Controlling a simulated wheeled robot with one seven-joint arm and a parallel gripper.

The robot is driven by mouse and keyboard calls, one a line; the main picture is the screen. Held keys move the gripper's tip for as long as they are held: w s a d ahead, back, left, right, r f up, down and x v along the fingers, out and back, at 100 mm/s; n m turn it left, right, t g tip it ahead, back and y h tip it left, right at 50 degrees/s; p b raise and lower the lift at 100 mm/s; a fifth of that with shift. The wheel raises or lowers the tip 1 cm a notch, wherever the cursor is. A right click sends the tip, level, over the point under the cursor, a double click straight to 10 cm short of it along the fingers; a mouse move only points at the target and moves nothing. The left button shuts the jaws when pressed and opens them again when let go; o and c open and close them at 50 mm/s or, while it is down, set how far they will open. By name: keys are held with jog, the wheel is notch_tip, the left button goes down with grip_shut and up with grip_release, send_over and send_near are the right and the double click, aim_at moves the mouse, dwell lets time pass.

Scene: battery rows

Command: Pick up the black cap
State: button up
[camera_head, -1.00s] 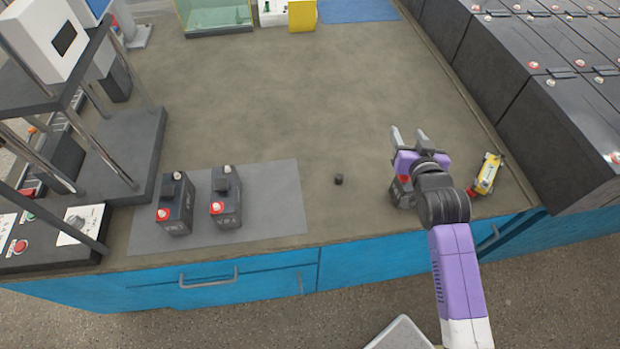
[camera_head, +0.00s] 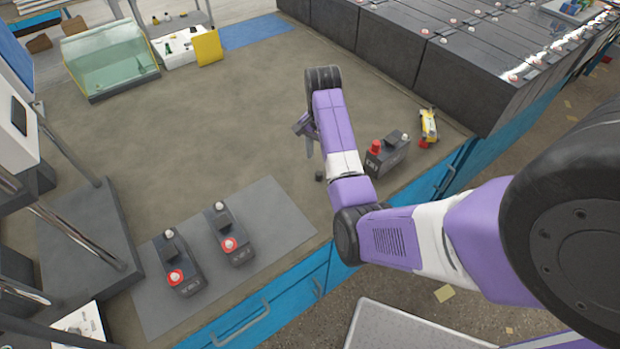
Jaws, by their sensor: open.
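The black cap (camera_head: 319,176) is a small dark piece lying on the brown worktop, just left of my arm's white-and-purple link. My gripper (camera_head: 308,150) is above the worktop, slightly behind and left of the cap in the picture, with its fingers pointing down. It is open and apart from the cap. Part of the gripper is hidden behind my arm.
Two dark batteries (camera_head: 230,240) (camera_head: 178,268) stand on a grey mat (camera_head: 275,220). A third battery (camera_head: 388,155) and a yellow tool (camera_head: 429,126) are right of my arm. Large black battery cases (camera_head: 390,45) line the back right. The worktop's middle left is clear.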

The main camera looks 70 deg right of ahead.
aim_at(319, 173)
jog(key=shift+s+a+f, duration=0.1)
jog(key=shift+a+f, duration=0.05)
jog(key=shift+a, duration=0.05)
jog(key=shift+f, duration=0.85)
jog(key=shift+w+d+f+p, duration=0.1)
jog(key=shift+d+f+p, duration=0.15)
jog(key=shift+f, duration=1.2)
jog(key=shift+w+d+f+p, duration=0.1)
jog(key=shift+d+f, duration=0.1)
jog(key=shift+f, duration=1.25)
grip_shut()
